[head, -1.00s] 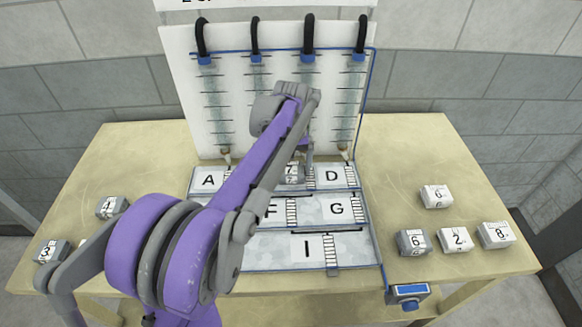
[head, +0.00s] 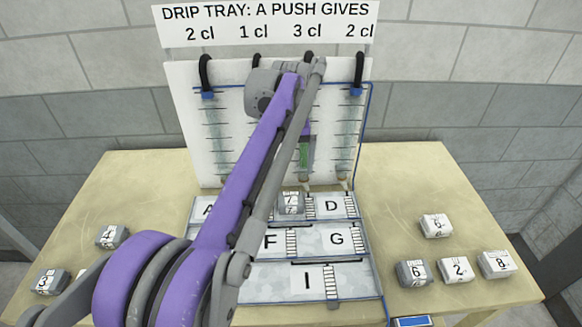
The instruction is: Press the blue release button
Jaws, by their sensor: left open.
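The blue release button (head: 412,322) is cut by the bottom edge of the head view, at the front right of the tray rig, with only its upper part showing. My left gripper (head: 307,152) is up in front of the white gauge board (head: 223,140), far above and behind the button. My purple arm hides much of the gripper; it is open, and I see nothing held. A grey block marked 7 (head: 291,203) sits in the tray's back row, below the gripper. My right gripper is out of view.
The drip tray (head: 345,241) has lettered compartments, with A, F, D, G and I readable. Several numbered blocks (head: 456,269) stand at the right of the table, two more (head: 111,237) at the left. A sign (head: 268,22) tops the board.

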